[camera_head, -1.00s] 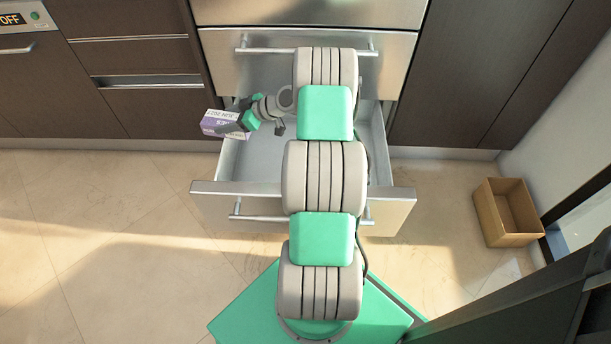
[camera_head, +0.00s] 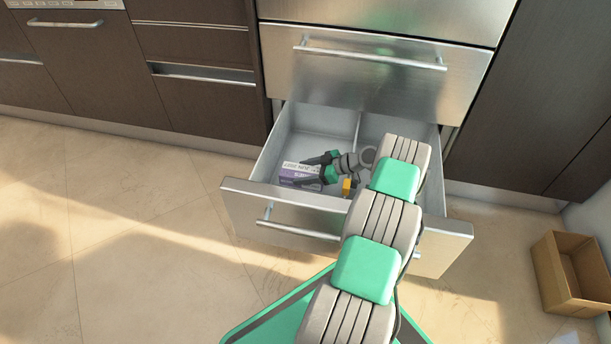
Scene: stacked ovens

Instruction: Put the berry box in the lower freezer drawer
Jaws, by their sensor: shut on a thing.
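The lower freezer drawer (camera_head: 245,188) is pulled out, and its inside is open to view from above. The berry box (camera_head: 292,170), a small purple and white carton with printed text, is inside the drawer's outline at its left front. My gripper (camera_head: 312,170) is at the right end of the box, shut on it. Whether the box touches the drawer floor I cannot tell. My arm covers part of the drawer's right side and its front handle.
The upper drawer (camera_head: 345,80) above is closed, with a long bar handle. A divider (camera_head: 357,127) runs inside the open drawer. A small yellow thing (camera_head: 347,186) shows beside my wrist. An open cardboard box (camera_head: 560,285) stands on the floor at right. The floor at left is clear.

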